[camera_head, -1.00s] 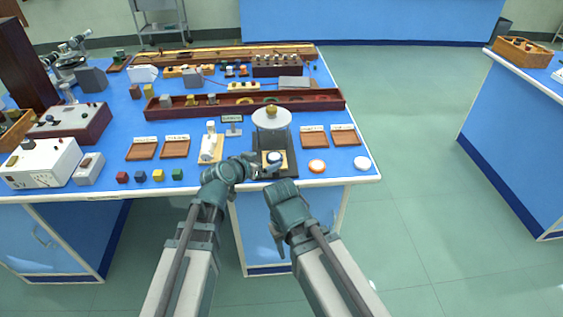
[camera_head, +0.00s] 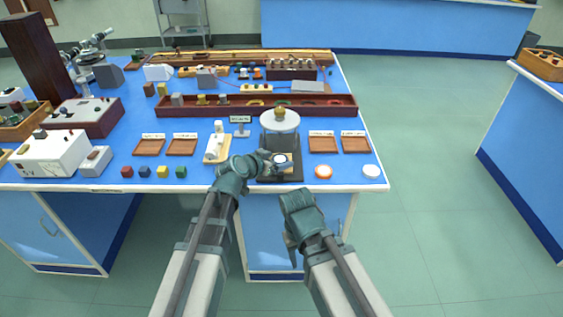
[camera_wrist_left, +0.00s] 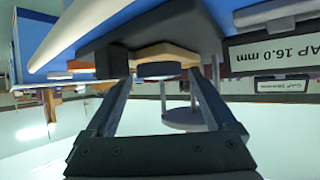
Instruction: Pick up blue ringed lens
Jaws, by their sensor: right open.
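The blue ringed lens, a small round disc with a dark blue rim (camera_wrist_left: 158,70), sits on a tan block on the dark base of a stand at the front of the blue bench. In the head view the lens (camera_head: 281,159) is partly hidden by my left gripper (camera_head: 276,163). In the left wrist view my left gripper (camera_wrist_left: 160,78) is open, with a finger on each side of the lens and gaps between. My right gripper (camera_head: 291,248) is open and empty, low in front of the bench edge.
An orange ringed lens (camera_head: 323,172) and a white lens (camera_head: 371,171) lie to the right. Brown trays (camera_head: 181,146) stand on both sides. A stand with a round pale plate (camera_head: 280,119) rises just behind. Several coloured cubes (camera_head: 162,172) line the front left.

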